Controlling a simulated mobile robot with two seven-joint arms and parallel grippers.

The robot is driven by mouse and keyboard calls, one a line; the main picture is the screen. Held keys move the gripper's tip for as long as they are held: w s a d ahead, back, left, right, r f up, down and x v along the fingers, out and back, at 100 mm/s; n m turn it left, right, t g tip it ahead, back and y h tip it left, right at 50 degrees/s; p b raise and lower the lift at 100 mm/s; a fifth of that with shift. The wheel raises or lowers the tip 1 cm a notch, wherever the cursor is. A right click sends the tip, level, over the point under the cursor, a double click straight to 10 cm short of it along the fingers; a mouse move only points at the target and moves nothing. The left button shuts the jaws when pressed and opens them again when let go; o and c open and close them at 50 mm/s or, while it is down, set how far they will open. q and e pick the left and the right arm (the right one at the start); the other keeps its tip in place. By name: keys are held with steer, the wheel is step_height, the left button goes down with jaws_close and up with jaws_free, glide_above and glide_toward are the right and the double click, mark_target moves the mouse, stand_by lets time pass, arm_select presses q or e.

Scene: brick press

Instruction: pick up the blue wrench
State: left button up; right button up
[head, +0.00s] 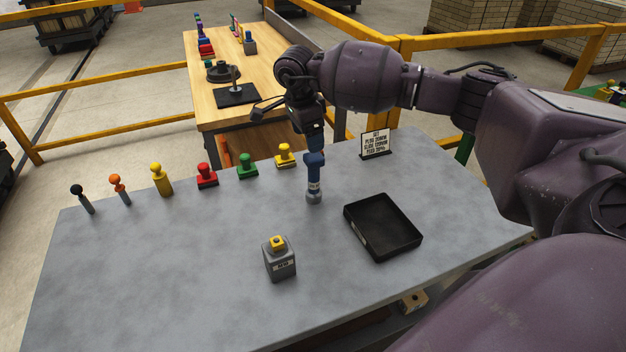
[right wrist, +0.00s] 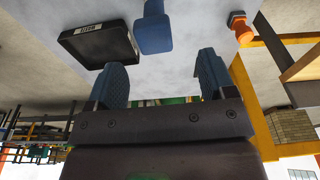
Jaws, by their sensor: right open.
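The blue wrench (head: 314,168) stands upright on the grey table, with a blue upper part, a pale label and a grey lower end. My right gripper (head: 315,143) is directly above it, pointing down. In the right wrist view the gripper (right wrist: 162,75) is open, its two dark blue finger pads apart with nothing between them. The wrench's blue end (right wrist: 153,30) shows just beyond the fingertips, nearer the left finger. Whether the fingers touch it I cannot tell. My left gripper is not in view.
A black tray (head: 383,228) lies right of the wrench. A grey block with a yellow top (head: 279,260) stands in front. Red (head: 207,176), green (head: 247,166) and yellow stamps line the back edge, with knobbed tools farther left. A sign (head: 376,144) stands behind. The left-front table is clear.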

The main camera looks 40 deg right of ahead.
mark_target(313, 156)
steer(key=f, duration=0.3)
steer(key=shift+d, duration=0.2)
steer(key=f, duration=0.3)
steer(key=s+f, duration=0.1)
steer(key=shift+d+f, duration=0.15)
steer(key=shift+d, duration=0.1)
steer(key=shift+f, duration=0.4)
steer(key=shift+c, duration=0.2)
steer(key=shift+r, duration=0.1)
steer(key=c, duration=1.1)
steer(key=shift+c, duration=0.2)
